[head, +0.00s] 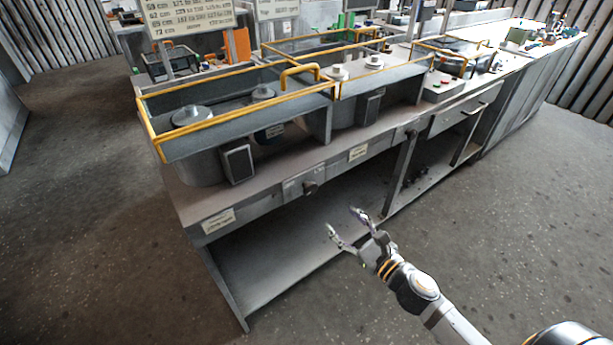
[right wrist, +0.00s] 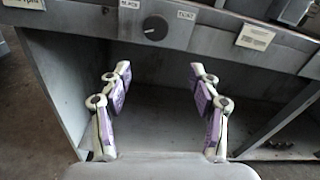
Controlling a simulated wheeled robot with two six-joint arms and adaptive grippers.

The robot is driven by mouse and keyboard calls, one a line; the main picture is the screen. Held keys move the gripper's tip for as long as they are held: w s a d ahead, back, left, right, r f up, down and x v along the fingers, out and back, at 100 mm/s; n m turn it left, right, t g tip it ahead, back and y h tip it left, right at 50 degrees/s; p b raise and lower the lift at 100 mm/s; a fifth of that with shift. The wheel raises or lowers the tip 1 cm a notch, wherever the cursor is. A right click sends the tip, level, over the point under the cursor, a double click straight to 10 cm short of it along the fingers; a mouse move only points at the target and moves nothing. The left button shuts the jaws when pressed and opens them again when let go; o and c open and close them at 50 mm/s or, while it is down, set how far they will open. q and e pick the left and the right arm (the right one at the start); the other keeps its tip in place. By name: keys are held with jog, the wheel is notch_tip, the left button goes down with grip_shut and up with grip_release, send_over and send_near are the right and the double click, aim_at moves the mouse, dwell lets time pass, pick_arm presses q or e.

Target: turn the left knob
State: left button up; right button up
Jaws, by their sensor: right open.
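The left knob (head: 310,187) is a dark round knob on the grey front panel of the bench. In the right wrist view the knob (right wrist: 155,28) shows near the top, between two small labels, with a light mark on its face. A second dark knob (head: 411,134) sits farther right along the panel. My right gripper (head: 344,220) is open and empty in front of the bench, below and right of the left knob. Its spread fingers (right wrist: 159,69) lie below the knob in the wrist view, apart from it. My left gripper is out of view.
The bench front (head: 271,198) carries paper labels. Below it is an open shelf space (head: 300,235). Yellow-railed grey housings (head: 245,120) stand on top. A control box with coloured buttons (head: 444,85) stands farther right. The floor in front is clear.

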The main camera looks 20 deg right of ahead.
aim_at(312, 191)
jog(key=shift+m, duration=0.3)
jog(key=w+a+p, duration=0.1)
jog(key=w+p, duration=0.1)
jog(key=w+a+r+p, duration=0.1)
jog(key=w+p, duration=0.2)
jog(key=w+a+r+p, duration=0.1)
jog(key=w+a+p, duration=0.1)
jog(key=w, duration=0.1)
jog(key=shift+w, duration=0.25)
jog(key=shift+w+a+f, duration=0.15)
jog(key=shift+w+a, duration=0.1)
jog(key=shift+w, duration=0.35)
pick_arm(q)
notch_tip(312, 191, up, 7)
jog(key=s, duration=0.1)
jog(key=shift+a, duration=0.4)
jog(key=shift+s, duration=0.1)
pick_arm(e)
jog(key=c, duration=1.2)
